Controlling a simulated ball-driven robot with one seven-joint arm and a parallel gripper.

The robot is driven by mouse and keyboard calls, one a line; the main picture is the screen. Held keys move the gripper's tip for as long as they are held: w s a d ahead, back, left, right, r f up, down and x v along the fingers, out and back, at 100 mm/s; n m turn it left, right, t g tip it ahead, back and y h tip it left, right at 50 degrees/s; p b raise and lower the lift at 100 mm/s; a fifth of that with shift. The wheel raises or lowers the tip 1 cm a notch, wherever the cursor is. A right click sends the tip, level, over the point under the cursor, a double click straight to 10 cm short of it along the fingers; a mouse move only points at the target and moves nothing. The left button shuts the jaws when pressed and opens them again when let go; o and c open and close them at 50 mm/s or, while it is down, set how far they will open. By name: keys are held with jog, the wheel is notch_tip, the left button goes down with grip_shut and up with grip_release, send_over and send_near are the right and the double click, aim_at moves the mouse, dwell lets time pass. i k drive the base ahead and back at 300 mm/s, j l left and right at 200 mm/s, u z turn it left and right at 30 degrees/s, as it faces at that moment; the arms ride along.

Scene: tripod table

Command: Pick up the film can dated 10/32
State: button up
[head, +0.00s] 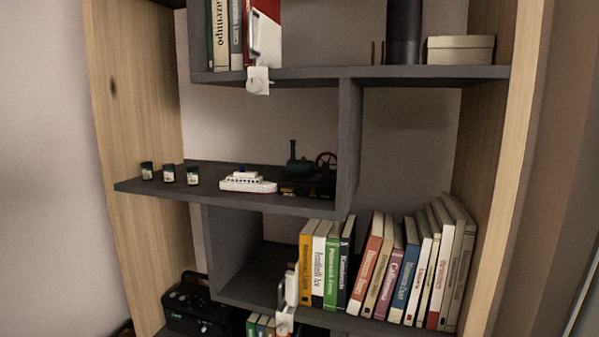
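Three small dark film cans with pale label bands stand upright in a row on the left end of a dark middle shelf (215,196). They are the left can (147,171), the middle can (168,174) and the right can (192,176). The cans stand apart from each other. The writing on their labels is too small to read, so I cannot tell which one is dated 10/32. My gripper is not in view.
A white model ship (248,182) and a dark model steam engine (308,178) stand right of the cans. White clamp-like pieces hang at an upper shelf edge (258,80) and near the lower books (285,318). A wooden side panel (135,95) rises behind the cans.

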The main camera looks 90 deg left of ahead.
aim_at(192, 171)
jog(key=u, duration=2.65)
jog(key=i+j, duration=0.05)
